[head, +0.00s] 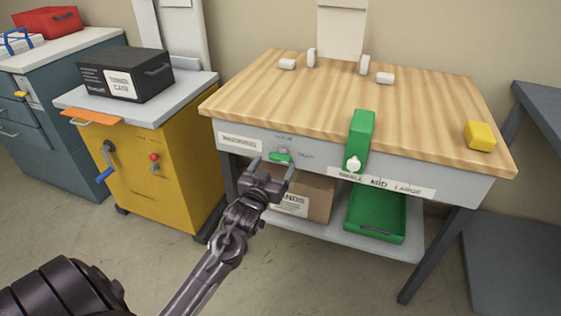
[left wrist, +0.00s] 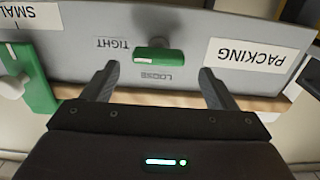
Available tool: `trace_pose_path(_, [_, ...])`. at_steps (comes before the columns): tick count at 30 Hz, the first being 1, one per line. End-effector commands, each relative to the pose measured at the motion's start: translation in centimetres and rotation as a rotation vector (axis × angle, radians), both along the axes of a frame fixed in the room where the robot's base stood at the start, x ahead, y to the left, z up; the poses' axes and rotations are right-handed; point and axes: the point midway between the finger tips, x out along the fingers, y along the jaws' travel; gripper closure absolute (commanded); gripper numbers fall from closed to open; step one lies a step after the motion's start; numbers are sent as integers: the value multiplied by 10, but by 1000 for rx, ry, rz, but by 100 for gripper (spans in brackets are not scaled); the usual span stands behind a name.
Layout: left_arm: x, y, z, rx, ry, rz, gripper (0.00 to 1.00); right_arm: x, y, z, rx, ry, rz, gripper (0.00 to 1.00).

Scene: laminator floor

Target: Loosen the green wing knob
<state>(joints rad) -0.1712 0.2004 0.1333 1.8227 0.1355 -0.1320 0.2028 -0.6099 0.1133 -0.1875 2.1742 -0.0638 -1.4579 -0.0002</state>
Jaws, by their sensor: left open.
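The green wing knob (head: 281,156) sits on the grey front panel of the wooden-topped packing table, right of the PACKING label. It also shows in the left wrist view (left wrist: 158,56), lying level, with the words TIGHT and LOOSE printed near it. That view is upside down. My left gripper (head: 273,166) is open in front of the panel. In the left wrist view its fingers (left wrist: 160,80) stand apart, one on each side of the knob, with gaps. I cannot tell how far the fingertips are from the panel. My right gripper is not in view.
A green upright slider (head: 361,140) with a white knob stands on the table front above SMALL, MID, LARGE. A green tray (head: 352,232) and a cardboard box (head: 318,200) sit on the lower shelf. A yellow cabinet (head: 160,185) with a blue-handled crank stands left.

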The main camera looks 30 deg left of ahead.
Motion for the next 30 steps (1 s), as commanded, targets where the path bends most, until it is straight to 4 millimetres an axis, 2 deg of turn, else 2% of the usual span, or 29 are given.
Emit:
trace_pose_path(3, [21, 5, 0, 1, -3, -1, 20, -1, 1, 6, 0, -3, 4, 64])
trace_pose_path(9, [44, 10, 0, 1, -1, -1, 20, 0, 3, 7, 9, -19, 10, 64])
trace_pose_path(20, [50, 11, -1, 1, 2, -1, 20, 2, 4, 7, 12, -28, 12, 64])
trace_pose_path(30, [49, 11, -1, 1, 2, -1, 63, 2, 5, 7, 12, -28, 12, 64])
